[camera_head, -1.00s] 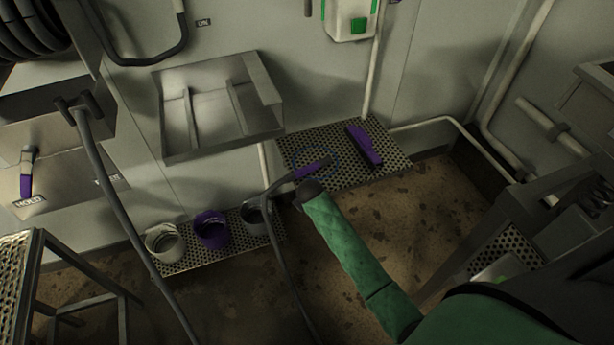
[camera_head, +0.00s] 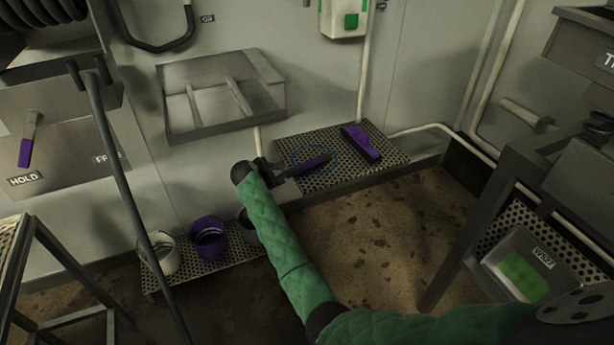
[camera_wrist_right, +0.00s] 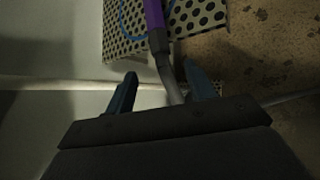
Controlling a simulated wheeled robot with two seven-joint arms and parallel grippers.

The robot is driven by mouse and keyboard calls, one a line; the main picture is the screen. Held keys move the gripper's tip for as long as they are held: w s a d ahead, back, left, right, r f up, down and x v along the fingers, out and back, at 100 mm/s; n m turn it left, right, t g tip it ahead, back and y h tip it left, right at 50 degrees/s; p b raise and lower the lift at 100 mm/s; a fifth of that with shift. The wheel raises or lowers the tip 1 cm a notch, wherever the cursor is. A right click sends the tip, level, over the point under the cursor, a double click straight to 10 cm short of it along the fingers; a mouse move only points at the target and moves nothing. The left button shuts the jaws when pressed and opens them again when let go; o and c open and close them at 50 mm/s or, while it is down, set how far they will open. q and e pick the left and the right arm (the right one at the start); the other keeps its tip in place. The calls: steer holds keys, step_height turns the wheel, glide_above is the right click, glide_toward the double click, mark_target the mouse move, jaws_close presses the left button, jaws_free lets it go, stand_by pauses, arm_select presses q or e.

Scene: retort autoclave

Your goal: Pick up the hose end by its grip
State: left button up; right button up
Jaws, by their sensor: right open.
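The hose end has a purple grip (camera_head: 312,163) and lies on the perforated shelf (camera_head: 396,163) by the wall. A thin blue ring shows around it. In the right wrist view the purple grip (camera_wrist_right: 154,14) is at the top, and its grey lower part (camera_wrist_right: 166,70) runs down between the fingers. My right gripper (camera_head: 268,168) is at the shelf's left end, just left of the grip; its fingers are mostly hidden by my wrist. In the wrist view it (camera_wrist_right: 160,80) is open, its fingers on either side of the grey part. My left gripper is out of view.
A purple brush-like object (camera_head: 361,144) lies further right on the shelf. A white bucket (camera_head: 160,252) and a purple bucket (camera_head: 209,238) stand on a lower perforated shelf, beside a dark bucket partly behind my arm. A metal sink (camera_head: 220,95) is mounted above. Another hose (camera_head: 118,165) hangs at left.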

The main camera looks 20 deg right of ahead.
mark_target(286, 174)
steer(key=shift+x, duration=1.1)
steer(key=x, duration=0.4)
steer(key=shift+w+d+f, duration=0.1)
steer(key=shift+d+f, duration=0.15)
steer(key=shift+d, duration=0.05)
steer(key=shift+w+d+f, duration=0.2)
jaws_close()
steer(key=shift+r, duration=0.15)
